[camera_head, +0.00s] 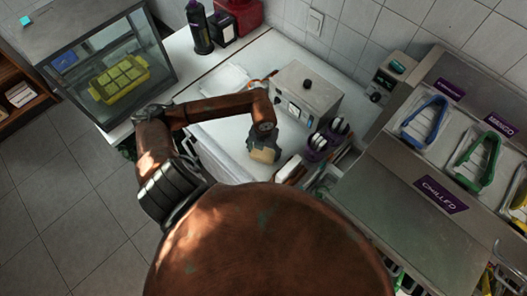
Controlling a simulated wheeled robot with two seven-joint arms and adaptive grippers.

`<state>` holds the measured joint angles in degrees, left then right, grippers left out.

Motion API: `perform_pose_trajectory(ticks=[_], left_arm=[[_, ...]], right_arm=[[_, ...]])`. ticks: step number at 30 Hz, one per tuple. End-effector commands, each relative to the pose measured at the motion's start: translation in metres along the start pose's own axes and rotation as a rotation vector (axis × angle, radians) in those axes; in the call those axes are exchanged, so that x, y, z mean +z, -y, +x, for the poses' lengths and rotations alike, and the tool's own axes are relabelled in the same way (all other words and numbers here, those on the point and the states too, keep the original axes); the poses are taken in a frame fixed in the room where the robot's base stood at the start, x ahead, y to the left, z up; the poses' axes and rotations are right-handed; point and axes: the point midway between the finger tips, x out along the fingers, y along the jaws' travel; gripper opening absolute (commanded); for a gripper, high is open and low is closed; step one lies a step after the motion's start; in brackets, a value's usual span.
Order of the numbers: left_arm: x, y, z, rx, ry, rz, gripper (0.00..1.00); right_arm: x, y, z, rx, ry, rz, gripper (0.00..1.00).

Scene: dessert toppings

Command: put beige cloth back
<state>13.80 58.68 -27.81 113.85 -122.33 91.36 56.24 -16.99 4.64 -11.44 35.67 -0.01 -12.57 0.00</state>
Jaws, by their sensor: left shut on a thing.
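My left gripper (263,150) is at the end of my brown arm, over the white counter near its front edge. It is shut on a small beige thing that looks like the beige cloth (264,156). The cloth shows just below the fingers, and the fingers hide part of it. I cannot tell whether it touches the counter. My right gripper is not in view.
A grey metal box with a black knob (305,90) stands behind the gripper. Purple containers (319,144) stand to its right. White sheets (222,80) lie at the back left. A glass case (108,62) with a yellow tray is at far left. Coloured tongs (424,122) lie at right.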

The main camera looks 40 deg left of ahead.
Motion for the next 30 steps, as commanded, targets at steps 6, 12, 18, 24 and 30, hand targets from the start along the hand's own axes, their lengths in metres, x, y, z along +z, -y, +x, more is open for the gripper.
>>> perform_pose_trajectory(ticks=[6, 12, 18, 24, 30], left_arm=[[0.0, 0.0, 0.002, 0.0, 0.0, 0.0, 0.81], [0.0, 0.0, 0.002, 0.0, 0.0, 0.0, 0.89], [0.0, 0.0, 0.002, 0.0, 0.0, 0.0, 0.89], [0.002, 0.0, -0.015, -0.001, 0.004, 0.002, 0.89], [0.002, 0.0, -0.057, 0.0, 0.006, 0.003, 0.89]], right_arm=[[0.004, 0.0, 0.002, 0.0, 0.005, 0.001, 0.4], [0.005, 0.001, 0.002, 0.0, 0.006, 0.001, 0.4], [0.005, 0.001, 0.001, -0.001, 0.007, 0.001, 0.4], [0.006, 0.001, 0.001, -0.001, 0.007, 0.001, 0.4], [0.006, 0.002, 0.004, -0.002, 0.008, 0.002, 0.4]])
